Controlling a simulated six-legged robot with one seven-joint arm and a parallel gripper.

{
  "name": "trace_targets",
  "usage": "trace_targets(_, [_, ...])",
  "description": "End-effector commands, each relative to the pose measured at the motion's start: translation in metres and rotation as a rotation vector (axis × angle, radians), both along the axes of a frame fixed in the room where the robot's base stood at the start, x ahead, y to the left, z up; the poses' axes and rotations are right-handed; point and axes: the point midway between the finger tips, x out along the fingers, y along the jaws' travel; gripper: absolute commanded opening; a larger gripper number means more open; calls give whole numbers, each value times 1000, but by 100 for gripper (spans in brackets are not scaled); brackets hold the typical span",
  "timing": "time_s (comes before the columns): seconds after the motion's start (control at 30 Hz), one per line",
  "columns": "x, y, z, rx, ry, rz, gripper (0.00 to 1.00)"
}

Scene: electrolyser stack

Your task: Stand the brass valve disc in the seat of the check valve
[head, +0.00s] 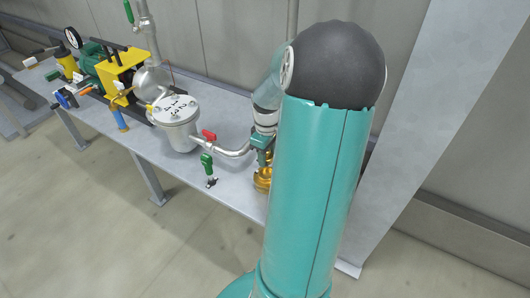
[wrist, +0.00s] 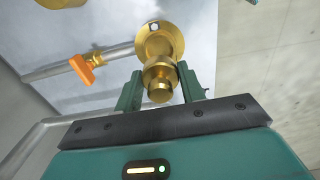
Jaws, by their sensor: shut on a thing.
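My gripper (wrist: 160,84) is shut on the brass valve disc (wrist: 158,92), a small stepped round piece between its two green fingers in the wrist view. Just beyond the disc is the round brass body of the check valve (wrist: 152,41), with a small pale opening. The disc overlaps the valve's lower edge in this view, and I cannot tell whether they touch. In the head view my gripper (head: 262,144) is partly hidden behind my arm, above the brass check valve (head: 262,179), of which only the left part shows.
A green-handled valve (head: 207,162) stands at the bench's front edge. A yellow-framed pump (head: 120,72) is farther left. The wall is close behind the bench.

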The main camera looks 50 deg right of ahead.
Motion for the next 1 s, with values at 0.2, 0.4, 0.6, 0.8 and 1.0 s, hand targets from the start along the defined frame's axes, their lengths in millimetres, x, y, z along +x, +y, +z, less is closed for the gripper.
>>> trace_targets(0.2, [-2, 1, -8, 2, 1, -2, 6])
trace_targets(0.4, [-2, 0, -26, 1, 2, -1, 6])
trace_targets(0.6, [0, 0, -42, 1, 1, -1, 6])
trace_targets(0.8, [1, 0, -49, 0, 1, 1, 6])
trace_targets(1.0, [1, 0, -50, -1, 0, 0, 6])
